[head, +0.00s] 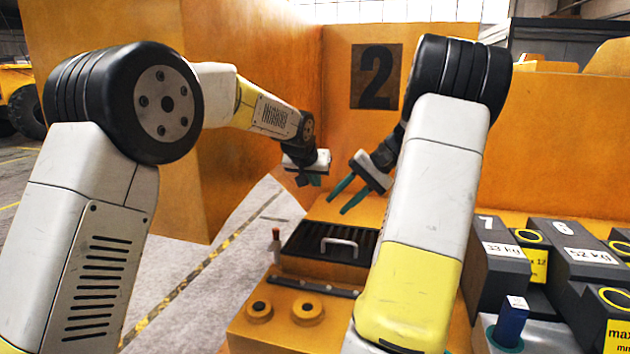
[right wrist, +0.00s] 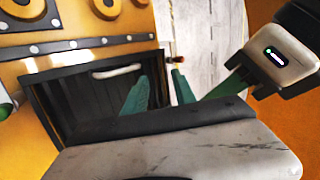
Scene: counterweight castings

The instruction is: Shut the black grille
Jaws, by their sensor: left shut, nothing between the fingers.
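The black grille (head: 310,241) is a dark slatted panel set in the orange housing, with a pale bar handle (head: 339,243). In the right wrist view the grille (right wrist: 85,105) shows with its handle (right wrist: 117,70) near the studded rail. I cannot tell how far the grille stands open. My right gripper (head: 346,198) is open and empty above the grille's far side, apart from the handle; its teal fingers (right wrist: 157,90) are spread in the wrist view. My left gripper (head: 312,180) is shut and empty beyond the grille, near the orange wall.
A red-tipped lever (head: 276,246) stands left of the grille. Two orange rings (head: 308,312) lie in front. An orange wall marked 2 (head: 376,76) rises behind. My two grippers are close together.

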